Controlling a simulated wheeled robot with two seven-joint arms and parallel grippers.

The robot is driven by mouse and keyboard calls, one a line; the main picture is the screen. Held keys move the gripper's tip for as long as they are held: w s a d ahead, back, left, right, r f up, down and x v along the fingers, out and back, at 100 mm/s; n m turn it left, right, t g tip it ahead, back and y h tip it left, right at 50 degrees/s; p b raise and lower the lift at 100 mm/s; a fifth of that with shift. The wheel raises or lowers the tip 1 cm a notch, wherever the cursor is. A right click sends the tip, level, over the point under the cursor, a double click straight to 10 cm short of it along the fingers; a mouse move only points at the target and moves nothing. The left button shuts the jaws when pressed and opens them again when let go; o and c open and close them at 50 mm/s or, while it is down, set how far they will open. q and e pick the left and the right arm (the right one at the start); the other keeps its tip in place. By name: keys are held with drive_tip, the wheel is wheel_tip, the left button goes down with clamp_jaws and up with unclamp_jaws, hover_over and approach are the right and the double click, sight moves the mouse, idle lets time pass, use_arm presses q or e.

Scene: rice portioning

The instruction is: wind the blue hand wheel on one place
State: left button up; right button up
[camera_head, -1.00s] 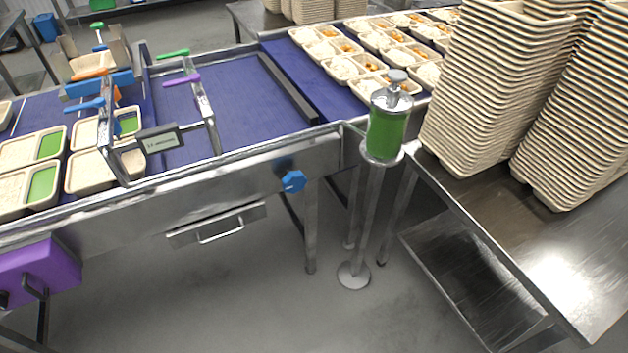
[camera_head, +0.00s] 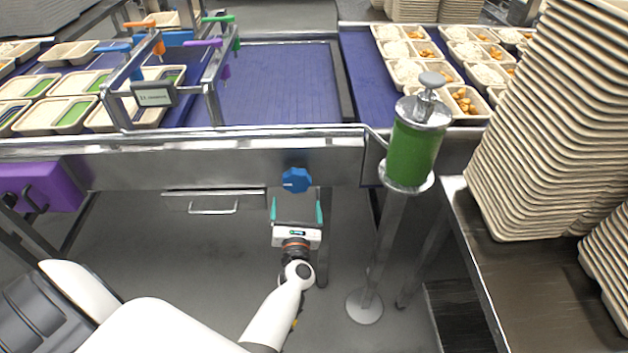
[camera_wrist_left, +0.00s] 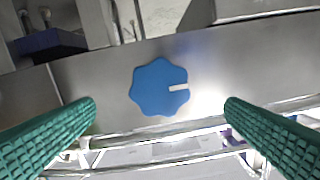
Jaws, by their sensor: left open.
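The blue hand wheel (camera_head: 296,180) is a lobed knob on the steel front face of the conveyor, in the middle of the head view. In the left wrist view the wheel (camera_wrist_left: 158,87) faces the camera, with a white mark pointing to the right. My left gripper (camera_head: 296,204) is open just below and in front of the wheel. Its green ribbed fingers (camera_wrist_left: 160,118) stand apart on either side of the wheel in the left wrist view, without visible contact. My right gripper is not in view.
A green cylinder dispenser (camera_head: 412,150) on a steel pole stands right of the wheel. A steel drawer (camera_head: 214,202) and a purple box (camera_head: 40,188) are to the left. Tall tray stacks (camera_head: 550,130) fill the right table. A small display (camera_head: 153,94) sits above the belt.

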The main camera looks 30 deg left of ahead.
sight(296, 185)
use_arm(q)
drive_tip(key=x, duration=0.3)
drive_tip(key=shift+w+a, duration=0.2)
drive_tip(key=b+x, duration=0.1)
drive_tip(key=x, duration=0.5)
drive_tip(key=shift+d+f+b, duration=0.1)
drive_tip(key=shift+b, duration=0.25)
drive_tip(key=shift+x, duration=0.75)
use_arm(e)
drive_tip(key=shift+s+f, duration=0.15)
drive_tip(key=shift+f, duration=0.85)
use_arm(q)
drive_tip(key=shift+c, duration=0.4)
drive_tip(key=c, duration=0.9)
